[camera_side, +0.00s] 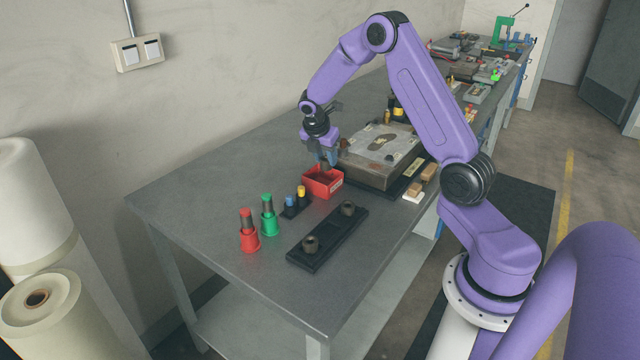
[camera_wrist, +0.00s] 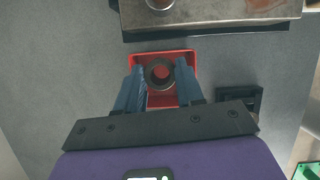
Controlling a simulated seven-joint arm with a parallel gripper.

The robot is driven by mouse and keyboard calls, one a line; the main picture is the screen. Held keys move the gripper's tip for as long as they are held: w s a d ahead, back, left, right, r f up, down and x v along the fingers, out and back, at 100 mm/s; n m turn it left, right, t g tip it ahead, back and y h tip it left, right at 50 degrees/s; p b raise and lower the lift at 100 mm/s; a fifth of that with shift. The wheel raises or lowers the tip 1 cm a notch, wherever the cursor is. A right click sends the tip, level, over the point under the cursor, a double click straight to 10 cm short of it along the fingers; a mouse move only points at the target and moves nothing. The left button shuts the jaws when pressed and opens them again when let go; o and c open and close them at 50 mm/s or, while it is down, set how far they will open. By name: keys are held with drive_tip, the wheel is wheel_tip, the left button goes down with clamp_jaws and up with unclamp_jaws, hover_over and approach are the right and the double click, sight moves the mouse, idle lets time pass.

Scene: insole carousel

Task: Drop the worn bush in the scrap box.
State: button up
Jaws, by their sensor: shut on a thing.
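The worn bush, a dark ring (camera_wrist: 149,74), is between the blue fingers of my gripper (camera_wrist: 161,80) in the wrist view. My gripper is shut on it. The scrap box is a small red open box; its wall shows in the side view (camera_side: 318,189) and its rim in the wrist view (camera_wrist: 163,55). In the wrist view the bush lies within the box's outline. In the side view my gripper (camera_side: 328,163) points down just over the box. The bush is small and dark there, and its exact height is hard to tell.
A black rack (camera_side: 328,241) with two dark bushes stands in front of the box. Red (camera_side: 249,239) and green (camera_side: 269,224) holders and a small black stand (camera_side: 296,207) are at the left. A metal plate fixture (camera_side: 377,170) stands close behind the box. The table's left part is clear.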

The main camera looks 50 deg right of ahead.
drive_tip(key=shift+f, duration=0.85)
drive_tip(key=o, duration=1.2)
drive_tip(key=v, duration=1.7)
drive_tip(key=shift+r, duration=0.25)
